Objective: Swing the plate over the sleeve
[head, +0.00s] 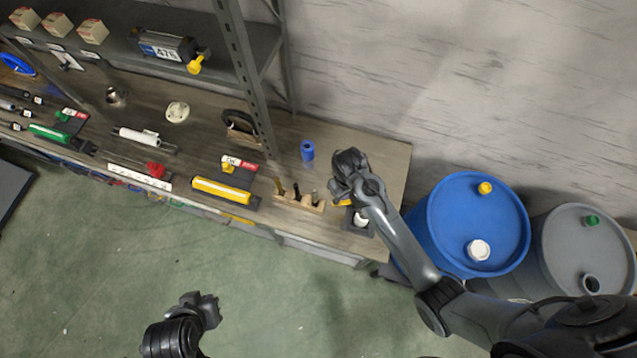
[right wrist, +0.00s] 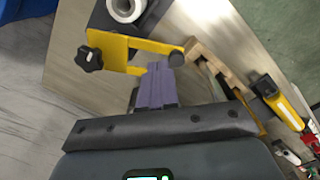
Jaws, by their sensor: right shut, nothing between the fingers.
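A white sleeve (right wrist: 126,8) stands in a dark block (right wrist: 103,18) at the bench's right end; in the head view the sleeve (head: 361,219) shows just below my right gripper. A yellow plate (right wrist: 120,48) with a black star knob (right wrist: 88,60) and a round dark pivot end (right wrist: 176,58) lies beside the sleeve, whose top is uncovered. My right gripper (right wrist: 157,80) is shut and empty, its fingertips close to the plate near the pivot end; I cannot tell whether they touch. My left gripper (head: 207,308) is low over the floor, its jaws unclear.
A wooden rack (head: 300,202) with upright tools stands left of the sleeve block. A blue cylinder (head: 308,151) stands behind it. A yellow tool (head: 222,191) lies further left. A blue drum (head: 470,225) and a grey drum (head: 585,250) stand right of the bench.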

